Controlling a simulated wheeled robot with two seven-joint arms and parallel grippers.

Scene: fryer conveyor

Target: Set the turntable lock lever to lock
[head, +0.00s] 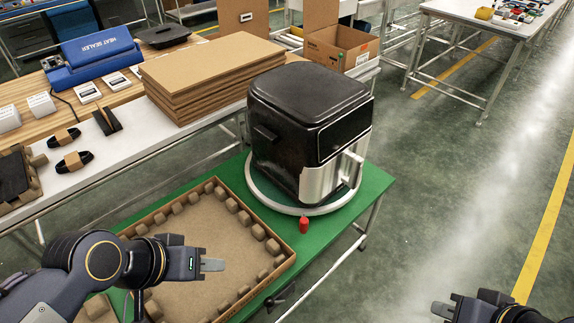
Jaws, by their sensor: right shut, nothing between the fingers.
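A small red lever knob (304,224) stands on the green table beside the front rim of the round white turntable (262,197). Its setting cannot be told from this view. A black air fryer with a silver front (308,125) stands on the turntable, its handle facing right. My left gripper (213,265) is over the cardboard tray, left of and nearer than the red knob, apart from it. Its fingers overlap in view, so its opening is unclear. My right gripper (440,309) is shut and empty at the bottom right, away from the table.
A shallow cardboard tray (283,262) with padded blocks takes up the left of the green table (372,187). A small black part (281,298) is at the table's front edge. Behind are flat cardboard sheets (200,80) and a blue heat sealer (95,55).

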